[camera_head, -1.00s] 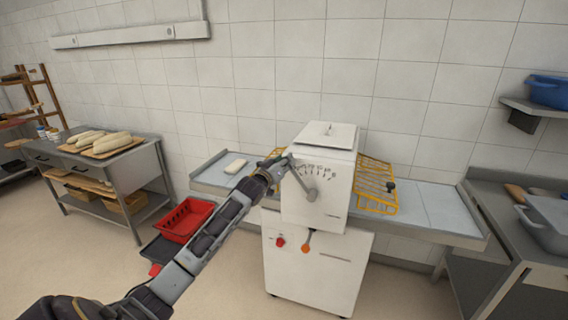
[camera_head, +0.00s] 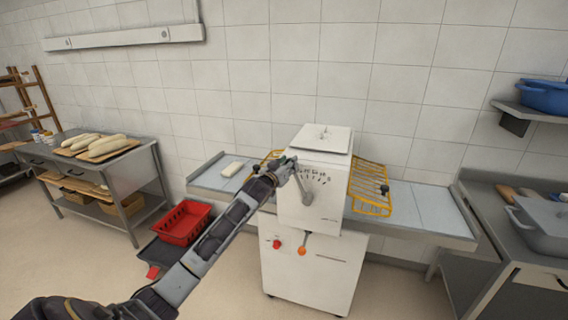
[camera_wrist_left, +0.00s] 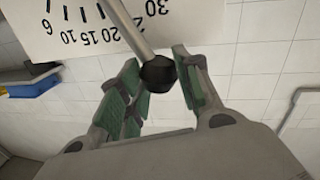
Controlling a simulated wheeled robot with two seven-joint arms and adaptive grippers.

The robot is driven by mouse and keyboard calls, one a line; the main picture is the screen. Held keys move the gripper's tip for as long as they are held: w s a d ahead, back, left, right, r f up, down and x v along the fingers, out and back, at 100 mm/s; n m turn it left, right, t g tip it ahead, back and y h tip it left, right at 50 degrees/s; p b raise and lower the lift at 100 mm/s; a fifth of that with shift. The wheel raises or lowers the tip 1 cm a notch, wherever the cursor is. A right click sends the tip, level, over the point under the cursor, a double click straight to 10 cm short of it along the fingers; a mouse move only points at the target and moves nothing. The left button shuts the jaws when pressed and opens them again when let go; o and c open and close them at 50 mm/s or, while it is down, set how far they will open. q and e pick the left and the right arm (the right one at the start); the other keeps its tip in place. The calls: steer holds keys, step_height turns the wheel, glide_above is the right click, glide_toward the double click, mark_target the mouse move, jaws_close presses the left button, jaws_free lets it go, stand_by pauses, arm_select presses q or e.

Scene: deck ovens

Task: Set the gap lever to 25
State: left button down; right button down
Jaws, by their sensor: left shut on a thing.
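The gap lever (camera_head: 302,187) is a grey arm on the front of a white machine (camera_head: 312,250), pivoting on a round hub and tilted up to the left. My left gripper (camera_head: 287,168) is at its upper end. In the left wrist view the lever's black knob (camera_wrist_left: 158,73) sits between the green fingertips of my left gripper (camera_wrist_left: 163,88), which is shut on it. The number scale (camera_wrist_left: 85,35) shows 10, 15, 20 and 30. My right gripper is not in view.
Yellow wire guards (camera_head: 371,188) flank the machine head above a grey side table (camera_head: 425,212). A red basket (camera_head: 182,222) stands low at the left. A bench (camera_head: 150,165) with loaves is further left. A grey counter (camera_head: 500,225) is at the right.

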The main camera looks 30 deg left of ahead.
arm_select(q)
steer(key=shift+w+d+r, duration=0.1)
steer(key=shift+d+r, duration=0.15)
steer(key=shift+d, duration=0.2)
steer(key=shift+m, duration=0.3)
steer(key=c, duration=1)
jaws_free()
steer(key=shift+s+d+r, duration=0.1)
steer(key=shift+s+d, duration=0.05)
steer(key=shift+s, duration=1.85)
steer(key=shift+s+d+r, duration=0.1)
steer(key=shift+s+d, duration=0.1)
steer(key=shift+s, duration=1.8)
steer(key=shift+s+d, duration=0.15)
steer(key=shift+s, duration=1.85)
